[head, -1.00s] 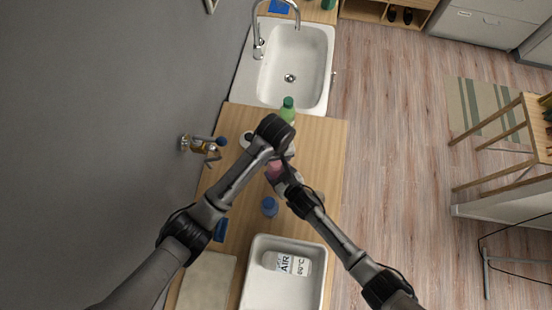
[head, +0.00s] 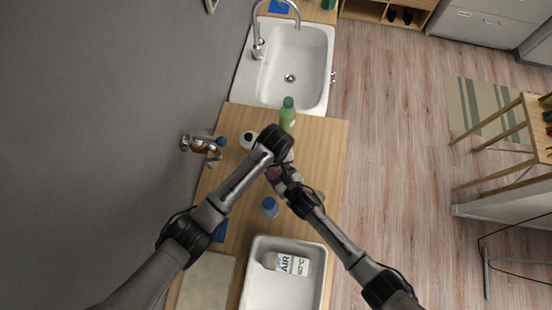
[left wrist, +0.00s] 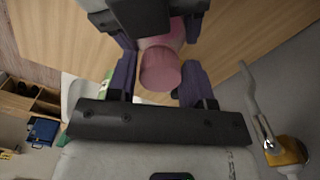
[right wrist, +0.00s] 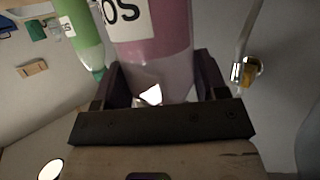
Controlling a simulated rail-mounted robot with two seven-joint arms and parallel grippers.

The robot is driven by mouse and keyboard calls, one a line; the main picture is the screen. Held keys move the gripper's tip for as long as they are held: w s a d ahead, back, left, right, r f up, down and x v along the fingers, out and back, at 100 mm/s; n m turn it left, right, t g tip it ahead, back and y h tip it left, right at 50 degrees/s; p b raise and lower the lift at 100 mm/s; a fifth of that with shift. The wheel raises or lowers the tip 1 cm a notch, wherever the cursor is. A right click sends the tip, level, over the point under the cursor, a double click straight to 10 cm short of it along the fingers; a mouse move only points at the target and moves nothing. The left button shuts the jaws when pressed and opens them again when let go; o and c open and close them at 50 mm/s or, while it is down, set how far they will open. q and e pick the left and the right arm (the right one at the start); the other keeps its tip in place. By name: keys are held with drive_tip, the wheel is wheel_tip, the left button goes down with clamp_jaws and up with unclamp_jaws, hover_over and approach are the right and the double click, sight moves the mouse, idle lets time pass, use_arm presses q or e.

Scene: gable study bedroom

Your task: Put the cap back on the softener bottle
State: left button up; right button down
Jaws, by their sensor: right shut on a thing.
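The pink softener bottle (head: 273,174) stands over the wooden counter, largely hidden by my arms in the head view. It fills the upper middle of the right wrist view (right wrist: 155,55), with part of a white label showing. My right gripper (right wrist: 157,88) is shut on it. In the left wrist view a pink round cap (left wrist: 160,70) is seen end-on, in line with the bottle; whether it is fully seated is hidden. My left gripper (left wrist: 158,84) is open, its fingers on either side of the cap with a gap showing.
A blue-capped bottle (head: 269,207) is nearer. A white tub (head: 248,285) holds a white bottle (head: 290,263). A brass tap (head: 203,145) juts from the wall.

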use_arm(q)
drive_tip(key=c, duration=0.7)
drive_tip(key=shift+o, duration=0.2)
drive_tip(key=m, duration=0.5)
drive_tip(key=o, duration=1)
drive_tip(key=shift+d, duration=0.1)
wheel_tip(320, 180, up, 3)
drive_tip(key=shift+d+r, duration=0.15)
drive_tip(key=shift+r, duration=0.05)
drive_tip(key=shift+a+r, duration=0.2)
drive_tip(key=shift+r, duration=0.35)
drive_tip(key=shift+c, duration=0.3)
